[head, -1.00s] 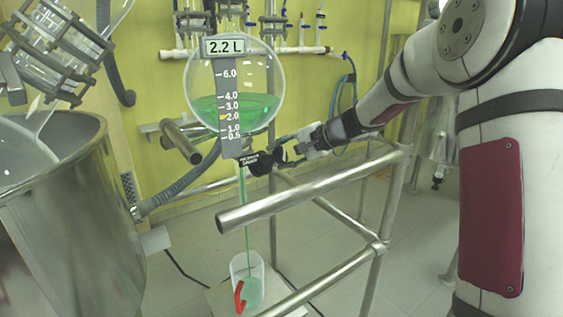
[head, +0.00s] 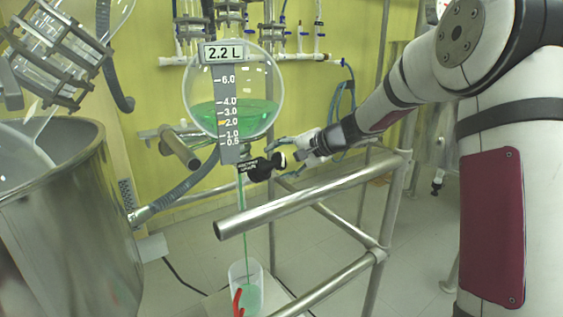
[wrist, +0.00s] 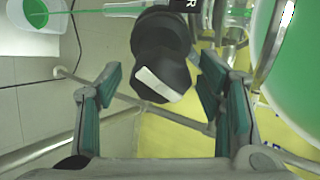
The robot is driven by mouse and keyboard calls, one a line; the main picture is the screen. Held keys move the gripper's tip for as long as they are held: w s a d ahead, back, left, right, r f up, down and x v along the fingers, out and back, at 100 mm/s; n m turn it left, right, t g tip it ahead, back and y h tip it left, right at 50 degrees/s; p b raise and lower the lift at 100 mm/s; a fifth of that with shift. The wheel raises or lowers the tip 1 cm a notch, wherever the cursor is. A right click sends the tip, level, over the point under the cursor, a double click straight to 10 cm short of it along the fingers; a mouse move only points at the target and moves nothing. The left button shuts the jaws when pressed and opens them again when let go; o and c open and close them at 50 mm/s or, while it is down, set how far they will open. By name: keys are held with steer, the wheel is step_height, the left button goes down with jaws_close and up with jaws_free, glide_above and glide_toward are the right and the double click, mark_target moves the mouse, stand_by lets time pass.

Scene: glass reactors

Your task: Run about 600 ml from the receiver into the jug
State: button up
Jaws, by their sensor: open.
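The receiver (head: 262,88) is a round glass vessel holding green liquid. Its display (head: 224,53) reads 2.2 L above a scale strip. Below it is an outlet valve with a black knob (head: 262,168), which shows in the wrist view (wrist: 158,62) with a white mark on its face. A thin green stream (head: 243,215) falls from the outlet into the clear jug (head: 259,272), which has a red handle and some green liquid in its bottom. My gripper (head: 291,160) is open at the knob; in the wrist view its fingers (wrist: 160,78) stand either side of it, apart from it.
Metal frame rails (head: 300,200) run in front of and below my gripper. A large steel vessel (head: 70,225) stands at the left. A grey hose (head: 180,190) runs behind. Glassware and white pipework (head: 290,58) line the yellow wall.

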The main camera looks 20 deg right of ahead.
steer(key=v, duration=1.2)
stand_by(6.8)
